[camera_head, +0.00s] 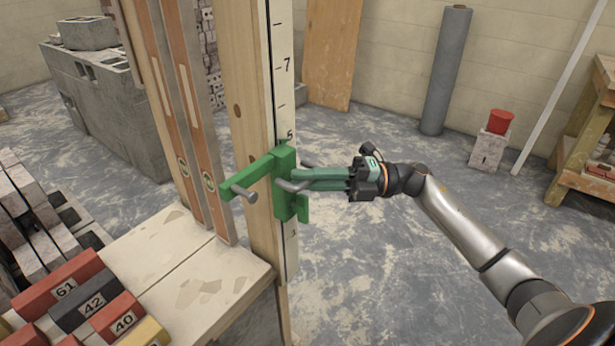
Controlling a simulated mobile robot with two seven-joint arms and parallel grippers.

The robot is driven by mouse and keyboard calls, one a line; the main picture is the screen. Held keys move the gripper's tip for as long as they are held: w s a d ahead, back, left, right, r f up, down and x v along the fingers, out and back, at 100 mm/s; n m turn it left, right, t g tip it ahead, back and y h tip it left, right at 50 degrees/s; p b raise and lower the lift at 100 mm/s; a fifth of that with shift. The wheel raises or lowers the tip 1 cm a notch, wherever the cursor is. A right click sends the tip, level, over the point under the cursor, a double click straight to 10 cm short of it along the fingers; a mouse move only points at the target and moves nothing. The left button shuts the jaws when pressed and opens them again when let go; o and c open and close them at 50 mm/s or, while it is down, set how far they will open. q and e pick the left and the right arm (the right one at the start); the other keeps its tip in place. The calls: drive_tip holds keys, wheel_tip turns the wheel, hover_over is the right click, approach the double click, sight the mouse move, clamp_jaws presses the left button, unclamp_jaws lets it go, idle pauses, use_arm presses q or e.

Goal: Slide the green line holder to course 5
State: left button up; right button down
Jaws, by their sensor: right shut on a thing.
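The green line holder (284,203) sits around the upright wooden post (248,80), with an arm reaching left and a grey bolt on it. The post carries a white number strip (284,40) with 7 above and 5 just over the holder's top edge; a lower mark shows beneath the holder. The strip behind the holder is hidden. My right gripper (302,180) comes in from the right and is shut on the holder at its grey handle. My left gripper is not in view.
Two spirit levels (184,100) stand left of the post. A pale bench top (190,262) lies at its foot, with numbered bricks (86,304) at the lower left.

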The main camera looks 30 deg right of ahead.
drive_tip(key=shift+f, duration=0.1)
drive_tip(key=c, duration=0.9)
unclamp_jaws()
drive_tip(key=shift+o, duration=0.2)
drive_tip(key=v, duration=1.2)
drive_tip(key=shift+d+b, duration=0.2)
drive_tip(key=shift+b, duration=0.25)
drive_tip(key=shift+s, duration=0.15)
